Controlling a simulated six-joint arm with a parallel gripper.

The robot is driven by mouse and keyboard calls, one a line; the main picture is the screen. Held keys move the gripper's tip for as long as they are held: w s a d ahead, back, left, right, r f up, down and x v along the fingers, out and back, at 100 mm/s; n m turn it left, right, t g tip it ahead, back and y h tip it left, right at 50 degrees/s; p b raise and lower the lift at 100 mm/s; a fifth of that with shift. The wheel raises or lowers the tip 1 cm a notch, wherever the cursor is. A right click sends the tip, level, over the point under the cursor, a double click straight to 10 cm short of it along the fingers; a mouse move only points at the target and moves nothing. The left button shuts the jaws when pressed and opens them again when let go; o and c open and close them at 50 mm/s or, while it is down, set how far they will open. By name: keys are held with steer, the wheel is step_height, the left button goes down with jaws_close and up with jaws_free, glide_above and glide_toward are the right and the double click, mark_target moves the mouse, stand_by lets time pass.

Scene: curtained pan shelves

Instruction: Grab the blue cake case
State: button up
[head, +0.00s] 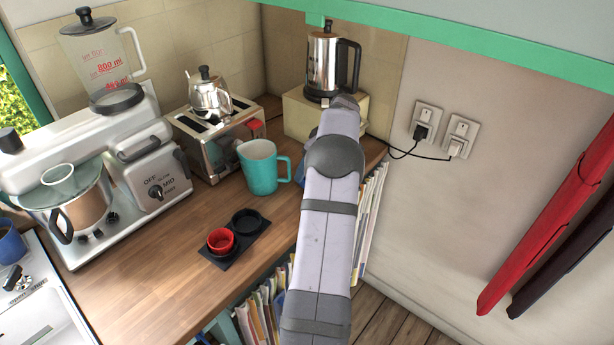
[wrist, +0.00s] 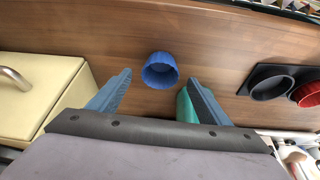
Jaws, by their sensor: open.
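The blue cake case (wrist: 160,71) is a small ribbed round cup standing on the wooden counter in the wrist view. My gripper (wrist: 158,84) is open, with one finger on either side of the case's near side in the picture. There is a visible gap between each finger and the case, and nothing is held.
A teal mug (head: 261,167) stands on the counter, partly behind my right finger in the wrist view.

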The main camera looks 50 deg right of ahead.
steer(key=shift+p+x, duration=0.6)
steer(key=shift+x, duration=0.9)
steer(key=shift+c, duration=0.5)
steer(key=c, duration=1)
steer(key=shift+s+r+b, duration=0.1)
steer(key=shift+r+b, duration=0.1)
steer(key=shift+b, duration=0.25)
steer(key=shift+r+b, duration=0.1)
steer(key=shift+b, duration=0.2)
step_height(320, 180, up, 7)
steer(key=b, duration=0.3)
steer(key=s+b, duration=0.2)
steer(key=s, duration=0.4)
steer(key=s+b, duration=0.3)
steer(key=s, duration=0.4)
steer(key=s+b, duration=0.2)
steer(key=s, duration=0.4)
steer(key=shift+s+f+b, duration=0.25)
steer(key=shift+s+b, duration=0.1)
